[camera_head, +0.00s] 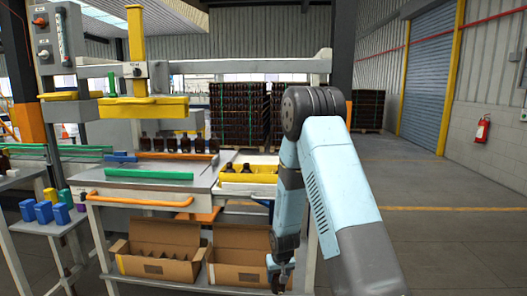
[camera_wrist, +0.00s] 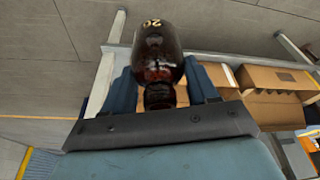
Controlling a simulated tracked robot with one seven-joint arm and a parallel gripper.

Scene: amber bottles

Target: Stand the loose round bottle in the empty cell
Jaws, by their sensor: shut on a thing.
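A dark amber round bottle (camera_wrist: 160,55) is between the two blue fingers of my gripper (camera_wrist: 160,84) in the wrist view. The fingers are shut on it near its shoulder, and its neck points toward the palm. Yellow digits show on its body. A yellow crate (camera_head: 248,178) on the bench holds several dark bottles. My arm stands just right of it, and its empty cell cannot be made out.
Open cardboard boxes (camera_head: 160,268) stand on the lower shelf beside my gripper. An orange rail (camera_head: 140,202) runs along the bench front. A yellow press head (camera_head: 145,108) hangs over the bench at left. The floor at right is clear.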

